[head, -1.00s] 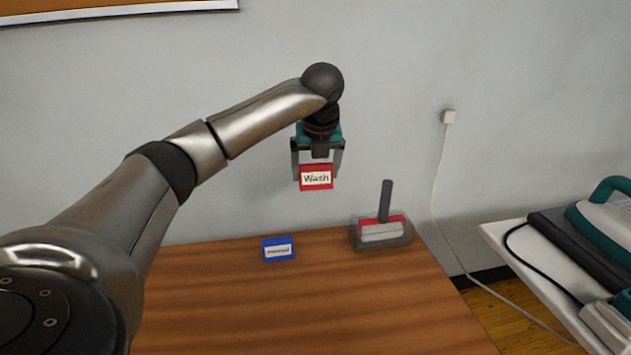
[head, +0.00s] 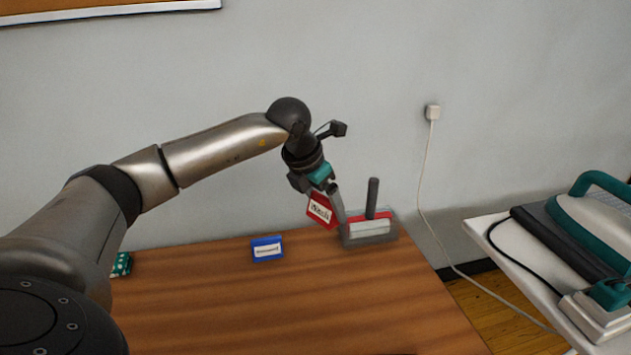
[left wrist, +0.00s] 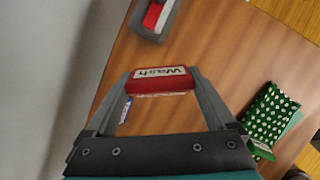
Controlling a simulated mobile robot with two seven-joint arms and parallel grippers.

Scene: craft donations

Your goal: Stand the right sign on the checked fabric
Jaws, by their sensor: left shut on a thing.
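My left gripper (head: 326,200) is shut on a red sign (head: 319,211) with a white "Wash" label, held tilted in the air above the back of the table. The left wrist view shows the same sign (left wrist: 160,84) between both fingertips. A green fabric with white dots (left wrist: 268,112) lies on the table in the left wrist view, and a corner of it (head: 122,264) shows beside my arm in the head view. A small green-edged piece with a white face (left wrist: 261,150) is at its edge. I cannot make out a checked pattern. My right gripper is not in view.
A blue sign (head: 267,249) stands on the wooden table (head: 300,310) near its back edge. A grey tray (head: 362,240) with a red-and-grey item and an upright dark handle is at the back right corner. The table's middle is clear.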

